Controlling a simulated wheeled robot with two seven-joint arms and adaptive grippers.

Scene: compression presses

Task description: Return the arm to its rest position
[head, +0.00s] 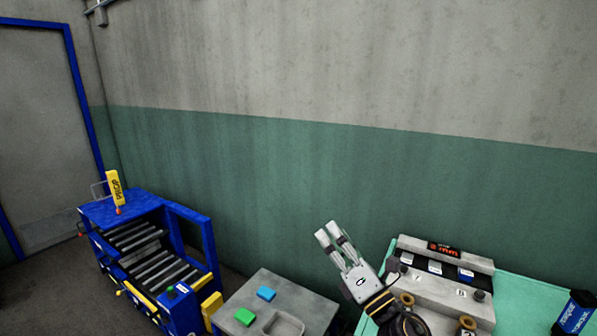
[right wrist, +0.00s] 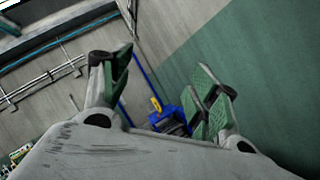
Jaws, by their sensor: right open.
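My right gripper (head: 331,236) is raised in the head view, between the grey table and the grey machine, with its fingers pointing up and to the left. It is open and holds nothing. In the right wrist view, the two fingers of my right gripper (right wrist: 160,95) stand wide apart, with green pads on their inner sides. My left gripper is in neither view.
A blue roller conveyor (head: 208,232) stands at the left. A grey machine (head: 440,286) with a red display sits on a green table (head: 530,300), near a blue canister (head: 573,314).

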